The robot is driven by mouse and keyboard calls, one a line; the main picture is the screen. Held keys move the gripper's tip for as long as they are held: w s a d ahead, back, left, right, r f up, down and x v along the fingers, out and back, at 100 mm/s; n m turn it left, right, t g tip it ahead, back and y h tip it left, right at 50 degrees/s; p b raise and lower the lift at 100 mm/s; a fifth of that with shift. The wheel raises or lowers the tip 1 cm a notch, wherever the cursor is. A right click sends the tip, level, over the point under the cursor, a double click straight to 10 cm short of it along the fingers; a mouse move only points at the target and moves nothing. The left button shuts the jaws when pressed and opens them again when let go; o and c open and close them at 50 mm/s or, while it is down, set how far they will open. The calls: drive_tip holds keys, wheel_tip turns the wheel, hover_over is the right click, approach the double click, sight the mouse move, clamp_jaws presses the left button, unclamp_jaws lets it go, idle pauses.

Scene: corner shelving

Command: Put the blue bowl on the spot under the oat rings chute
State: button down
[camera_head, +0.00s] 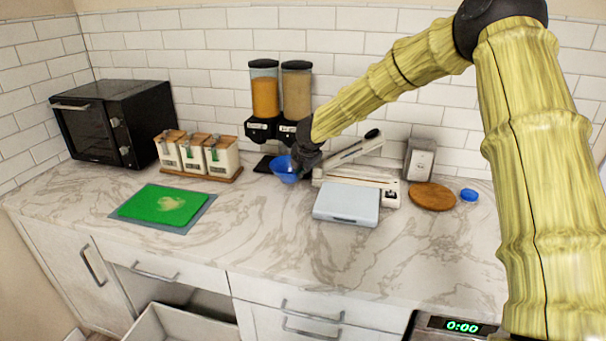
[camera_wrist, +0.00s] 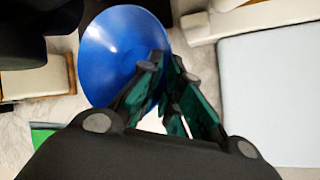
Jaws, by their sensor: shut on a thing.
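The blue bowl (camera_head: 281,171) is at the back of the counter, in front of the dispensers. My gripper (camera_head: 298,167) is shut on its right-hand rim. In the wrist view the bowl (camera_wrist: 112,48) opens toward the camera, and the fingertips (camera_wrist: 165,64) pinch its edge. Two dispensers stand against the tiled wall: the left one (camera_head: 264,97) holds orange contents, the right one (camera_head: 297,95) beige contents. No labels are legible, so I cannot tell which holds oat rings. A dark base (camera_head: 263,164) shows left of the bowl. I cannot tell whether the bowl touches the counter.
A grey-white flat-topped appliance (camera_head: 346,203) and a long-levered device (camera_head: 358,182) stand close right of the bowl. Canisters on a wooden tray (camera_head: 228,179) are to the left. A green board (camera_head: 162,205) lies front left. A drawer (camera_head: 180,323) stands open below.

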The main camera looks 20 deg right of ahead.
drive_tip(key=shift+w+d+f, duration=0.1)
drive_tip(key=shift+w+d, duration=0.05)
drive_tip(key=shift+w, duration=0.1)
drive_tip(key=shift+f+p, duration=0.4)
drive_tip(key=shift+f, duration=1.2)
drive_tip(key=shift+f, duration=0.1)
drive_tip(key=c, duration=1.6)
unclamp_jaws()
drive_tip(key=shift+r, duration=0.2)
drive_tip(key=b+v, duration=0.2)
drive_tip(key=v, duration=1)
